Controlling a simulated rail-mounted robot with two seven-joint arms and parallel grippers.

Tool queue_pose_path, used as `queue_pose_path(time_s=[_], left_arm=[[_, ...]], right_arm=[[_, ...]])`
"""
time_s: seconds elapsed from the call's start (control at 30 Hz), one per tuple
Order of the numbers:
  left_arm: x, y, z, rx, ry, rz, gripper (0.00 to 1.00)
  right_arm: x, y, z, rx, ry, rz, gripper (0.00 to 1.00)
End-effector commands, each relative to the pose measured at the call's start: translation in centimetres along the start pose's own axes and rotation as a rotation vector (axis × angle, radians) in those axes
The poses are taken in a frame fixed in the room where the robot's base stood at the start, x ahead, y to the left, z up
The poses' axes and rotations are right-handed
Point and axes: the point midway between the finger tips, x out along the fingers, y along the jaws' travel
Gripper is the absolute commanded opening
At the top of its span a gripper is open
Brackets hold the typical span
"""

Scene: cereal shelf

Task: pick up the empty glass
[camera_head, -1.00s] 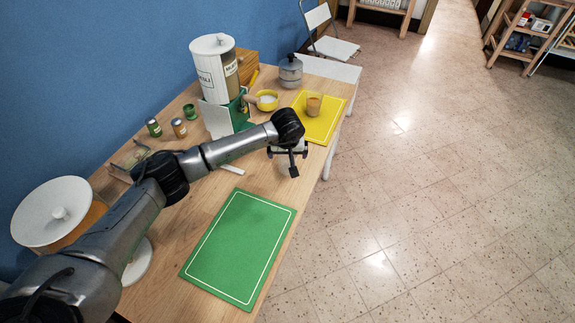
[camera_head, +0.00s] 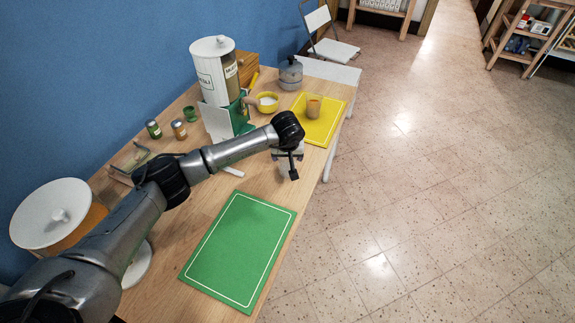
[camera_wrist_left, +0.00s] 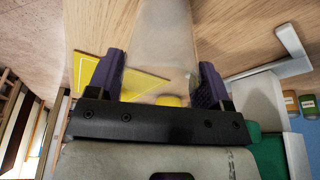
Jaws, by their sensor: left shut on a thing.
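The empty glass (camera_wrist_left: 166,35) is clear and see-through. In the left wrist view it stands between the two dark fingers of my left gripper (camera_wrist_left: 158,64), which is shut on it. In the head view my left gripper (camera_head: 287,155) is over the table's right edge area, between the green mat and the yellow mat; the glass there is mostly hidden by the wrist. My right gripper is not in view.
A glass with brown contents (camera_head: 313,106) stands on the yellow mat (camera_head: 327,125). The green mat (camera_head: 238,250) is bare. A cereal dispenser (camera_head: 213,75), a yellow bowl (camera_head: 267,102) and a grey pot (camera_head: 290,73) stand behind the gripper.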

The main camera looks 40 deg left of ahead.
Motion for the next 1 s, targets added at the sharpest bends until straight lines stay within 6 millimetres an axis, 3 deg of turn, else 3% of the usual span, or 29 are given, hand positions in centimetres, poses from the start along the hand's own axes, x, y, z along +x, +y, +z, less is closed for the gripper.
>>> queue_pose_path(time_s=[0.37, 0.6, 1.0], left_arm=[[-0.5, 0.0, -0.2, -0.001, 0.002, 0.001, 0.31], [-4.3, 0.0, -1.5, 0.0, 0.004, 0.003, 0.31], [-9.8, 6.6, 1.4, 0.002, 0.001, 0.004, 0.31]], right_arm=[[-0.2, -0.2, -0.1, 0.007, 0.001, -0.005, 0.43], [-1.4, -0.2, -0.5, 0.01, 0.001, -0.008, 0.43], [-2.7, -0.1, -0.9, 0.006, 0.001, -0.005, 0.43]])
